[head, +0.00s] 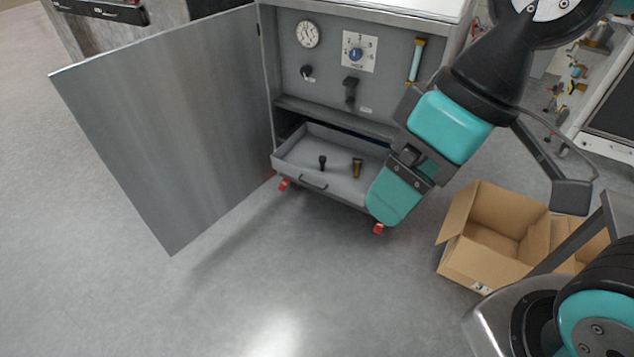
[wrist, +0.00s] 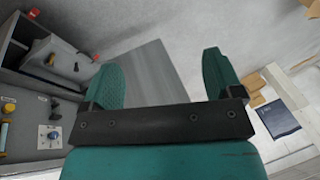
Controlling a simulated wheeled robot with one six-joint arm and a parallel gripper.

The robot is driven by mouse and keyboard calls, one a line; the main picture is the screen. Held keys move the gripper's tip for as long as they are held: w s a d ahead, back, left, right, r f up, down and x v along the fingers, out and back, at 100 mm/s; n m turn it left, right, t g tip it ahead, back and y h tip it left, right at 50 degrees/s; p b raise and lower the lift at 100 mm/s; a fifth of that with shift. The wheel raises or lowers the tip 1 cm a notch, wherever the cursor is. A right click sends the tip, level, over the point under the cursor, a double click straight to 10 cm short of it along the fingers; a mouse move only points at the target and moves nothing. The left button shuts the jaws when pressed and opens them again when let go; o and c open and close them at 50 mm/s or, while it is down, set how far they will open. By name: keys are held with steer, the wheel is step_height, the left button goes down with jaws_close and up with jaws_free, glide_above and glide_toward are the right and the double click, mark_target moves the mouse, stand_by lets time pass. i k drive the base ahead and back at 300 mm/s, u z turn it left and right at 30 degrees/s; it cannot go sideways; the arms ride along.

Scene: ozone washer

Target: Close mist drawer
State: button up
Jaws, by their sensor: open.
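The mist drawer (head: 335,188) is a shallow grey tray pulled out of the lower part of the open grey cabinet (head: 330,85) in the head view. Its dark handle (head: 313,182) is on the left part of the front. A small black piece (head: 322,161) and a brass-coloured piece (head: 357,168) are inside. My teal gripper (head: 388,205) is in front of the drawer's right end and hides that corner; contact cannot be told. In the wrist view my gripper (wrist: 161,62) has its fingers apart with nothing between them, and the drawer (wrist: 62,62) shows at the left.
The cabinet door (head: 170,130) stands wide open on the left. A gauge (head: 307,34) and a blue dial (head: 355,54) are on the panel above the drawer. An open cardboard box (head: 490,240) is on the floor at right. The floor in front is clear.

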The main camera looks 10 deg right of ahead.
mark_target(297, 157)
steer(key=u, duration=0.15)
steer(key=i, duration=0.9)
steer(key=u, duration=0.15)
